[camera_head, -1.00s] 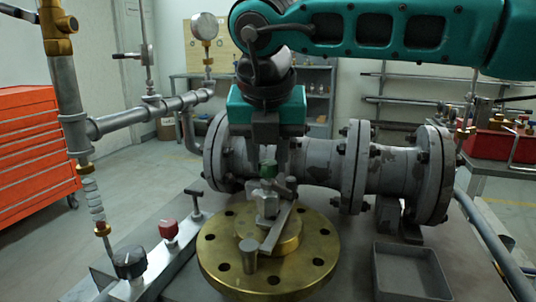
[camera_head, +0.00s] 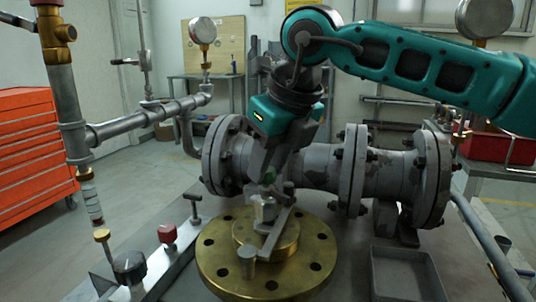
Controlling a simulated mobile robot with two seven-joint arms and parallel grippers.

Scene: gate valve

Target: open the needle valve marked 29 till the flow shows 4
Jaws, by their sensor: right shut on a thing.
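My right gripper (camera_head: 268,177) comes down from above, its body leaning to the upper right. A black knob (camera_head: 129,266), a red knob (camera_head: 167,234) and a steel T-handle (camera_head: 193,205) stand on a grey bar at left. A clear tube (camera_head: 91,203) hangs below the pipe at far left. I cannot read any 29 or a flow value. My left gripper is out of view.
A large grey flanged pipe (camera_head: 385,176) lies behind the brass flange. An empty grey tray (camera_head: 404,252) sits at right. A vertical pipe (camera_head: 66,105) with a side branch stands at left. A gauge (camera_head: 202,31) is at the back.

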